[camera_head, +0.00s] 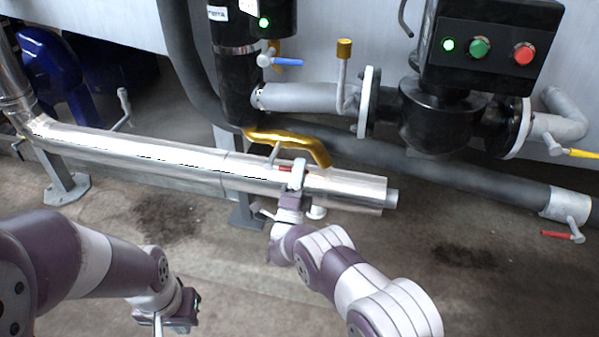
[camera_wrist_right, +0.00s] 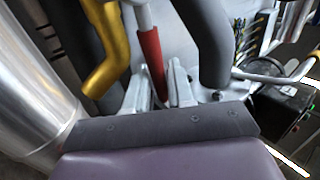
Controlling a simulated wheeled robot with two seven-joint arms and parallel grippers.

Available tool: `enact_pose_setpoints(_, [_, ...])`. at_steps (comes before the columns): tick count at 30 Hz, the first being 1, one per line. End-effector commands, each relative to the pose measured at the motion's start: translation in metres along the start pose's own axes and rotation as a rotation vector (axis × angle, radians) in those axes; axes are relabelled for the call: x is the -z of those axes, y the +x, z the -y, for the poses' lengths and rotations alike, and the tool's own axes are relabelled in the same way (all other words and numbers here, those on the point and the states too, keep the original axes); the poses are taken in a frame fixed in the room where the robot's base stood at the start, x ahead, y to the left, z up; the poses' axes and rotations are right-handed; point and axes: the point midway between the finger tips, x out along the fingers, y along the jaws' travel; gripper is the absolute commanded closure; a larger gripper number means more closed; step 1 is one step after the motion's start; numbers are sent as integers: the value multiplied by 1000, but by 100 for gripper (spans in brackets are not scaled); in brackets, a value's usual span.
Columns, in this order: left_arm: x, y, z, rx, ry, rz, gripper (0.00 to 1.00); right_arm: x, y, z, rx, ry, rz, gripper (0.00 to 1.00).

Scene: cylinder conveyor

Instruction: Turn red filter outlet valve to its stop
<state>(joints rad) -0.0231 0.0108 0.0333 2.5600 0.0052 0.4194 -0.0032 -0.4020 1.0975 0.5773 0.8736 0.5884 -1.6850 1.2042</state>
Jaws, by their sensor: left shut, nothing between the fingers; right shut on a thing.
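A red valve handle (camera_head: 285,169) shows at the silver pipe (camera_head: 345,187) in the head view, partly covered by my right gripper (camera_head: 297,175). In the right wrist view the red handle (camera_wrist_right: 151,60) runs down between the two fingers of my right gripper (camera_wrist_right: 163,92), which is shut on it. The valve body is mostly hidden. My left gripper (camera_head: 160,320) is low at the bottom left of the head view, shut and empty, away from the pipe.
A gold bent pipe (camera_head: 290,138) passes just above the handle; it also shows close to the fingers in the wrist view (camera_wrist_right: 108,50). Another red handle (camera_head: 556,235) is at the far right, a blue one (camera_head: 287,61) above. Open floor lies in front.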

Motion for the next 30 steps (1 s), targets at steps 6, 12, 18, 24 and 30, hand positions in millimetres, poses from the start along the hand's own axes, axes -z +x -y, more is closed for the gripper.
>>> enact_pose_setpoints(6, [0, 0, 0, 0, 0, 0, 100, 0, -2, -2, -5, 2, 0, 100])
enact_pose_setpoints(12, [0, 0, 0, 0, 0, 0, 100, 0, -2, -2, -6, 1, 0, 61])
enact_pose_setpoints(18, [0, 0, 0, 0, 0, 0, 100, 0, -1, -1, -3, 1, 0, 61])
enact_pose_setpoints(24, [1, -12, 0, 0, 0, 0, 100, -1, -14, 2, -5, 0, 3, 61])
enact_pose_setpoints(30, [5, -38, 0, 0, 0, 0, 100, -1, -67, 4, -6, 1, 5, 61])
